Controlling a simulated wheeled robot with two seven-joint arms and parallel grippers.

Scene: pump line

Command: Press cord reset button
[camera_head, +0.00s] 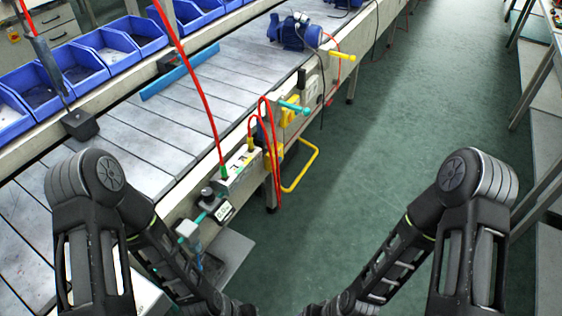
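A grey control box (240,176) is mounted on the near side of the conveyor line, with a red cord plugged into its top through a green fitting (223,172). A small black knob (207,193) and a white label plate (224,211) sit just below it. I cannot tell which part is the cord reset button; it is too small or hidden here. My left arm (160,245) and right arm (405,235) reach in from the sides and bend toward the bottom middle. Their grippers are cut off by the lower edge, well below the box.
The slatted conveyor (140,135) runs up to the right, with blue bins (105,45) behind it and a blue pump (290,32) farther along. A yellow bent rail (303,170) sticks out into the aisle. Green floor (390,110) is clear between the line and the right-hand benches.

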